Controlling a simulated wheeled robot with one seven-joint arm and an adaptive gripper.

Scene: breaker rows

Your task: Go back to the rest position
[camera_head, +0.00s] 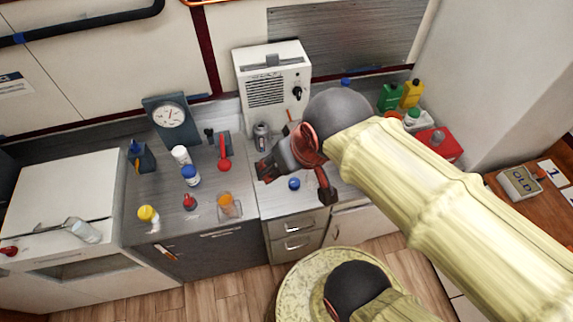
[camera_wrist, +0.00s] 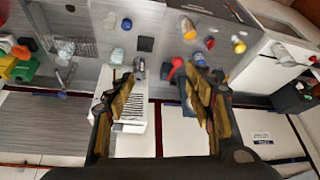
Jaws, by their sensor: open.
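My gripper (camera_head: 294,175) hangs over the counter in front of the white boxy device in the head view, at the end of my extended pale-yellow arm. Its two dark fingers are spread apart, with nothing between them. The wrist view shows the gripper (camera_wrist: 160,80) with its fingers wide open. The white device (camera_wrist: 130,125) lies beyond and between them, and the counter shows upside down above. No rest position is marked in either view.
A small metallic can (camera_head: 261,136) and a blue-capped item (camera_head: 294,183) are near the gripper. Bottles, a red-handled item (camera_head: 224,155) and a dial scale (camera_head: 170,118) stand to the left. Green (camera_head: 389,97) and yellow (camera_head: 411,93) containers stand at right. Floor is open in front.

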